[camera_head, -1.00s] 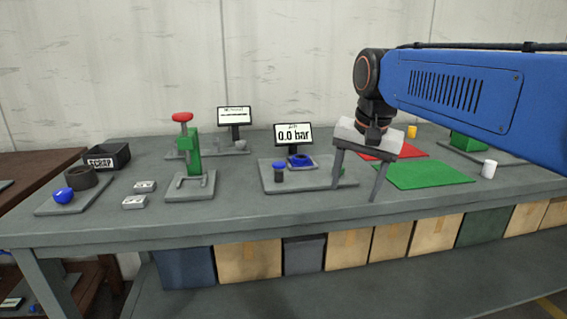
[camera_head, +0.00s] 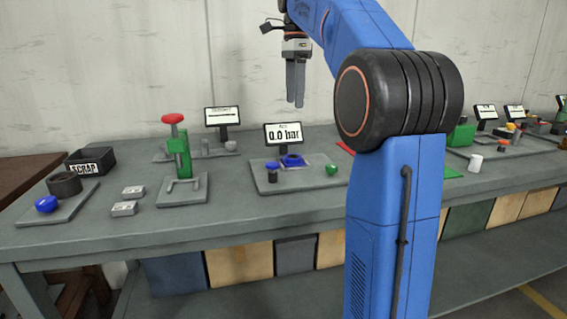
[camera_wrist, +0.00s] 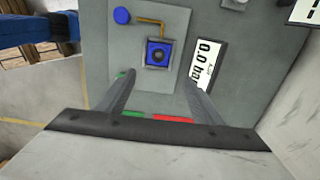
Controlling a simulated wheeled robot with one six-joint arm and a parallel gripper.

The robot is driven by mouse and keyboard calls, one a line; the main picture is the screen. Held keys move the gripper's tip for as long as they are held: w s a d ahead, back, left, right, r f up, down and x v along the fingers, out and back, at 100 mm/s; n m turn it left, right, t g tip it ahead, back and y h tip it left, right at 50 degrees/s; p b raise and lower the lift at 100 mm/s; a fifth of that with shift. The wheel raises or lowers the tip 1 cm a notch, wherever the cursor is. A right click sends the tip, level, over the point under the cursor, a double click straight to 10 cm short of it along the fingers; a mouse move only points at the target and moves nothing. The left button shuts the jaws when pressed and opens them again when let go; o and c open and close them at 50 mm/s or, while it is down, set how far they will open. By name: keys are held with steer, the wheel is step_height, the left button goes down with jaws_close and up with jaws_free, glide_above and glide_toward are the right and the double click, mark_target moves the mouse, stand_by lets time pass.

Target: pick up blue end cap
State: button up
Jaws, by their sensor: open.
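Several blue parts stand on the bench, and I cannot tell for sure which is the end cap. A rounded blue part (camera_head: 46,204) lies on the left plate beside a dark ring. A blue-topped dark cylinder (camera_head: 272,168) and a blue ring-like part (camera_head: 292,160) are on the plate by the 0.0 bar display. In the wrist view a round blue top (camera_wrist: 122,16) and a square blue part with a dark centre (camera_wrist: 158,52) show. My gripper (camera_head: 296,104) is raised above the display station, fingers pointing down. Its fingers (camera_wrist: 158,77) are apart with nothing between them.
A 0.0 bar display (camera_head: 283,135) stands behind the plate. A green press with a red knob (camera_head: 173,118) stands to its left, near a black scrap bin (camera_head: 92,160). A green knob (camera_head: 332,169) is at the plate's right. My arm hides part of the bench.

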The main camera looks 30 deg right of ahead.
glide_above(293, 156)
steer(key=f, duration=1.1)
steer(key=shift+w+d+f, duration=0.15)
steer(key=shift+d+f, duration=0.05)
steer(key=shift+f, duration=0.2)
steer(key=shift+s+a+f, duration=0.1)
steer(key=shift+f, duration=1.25)
steer(key=shift+s+a+f, duration=0.1)
steer(key=shift+f, duration=1.25)
steer(key=shift+c, duration=0.6)
steer(key=c, duration=1.2)
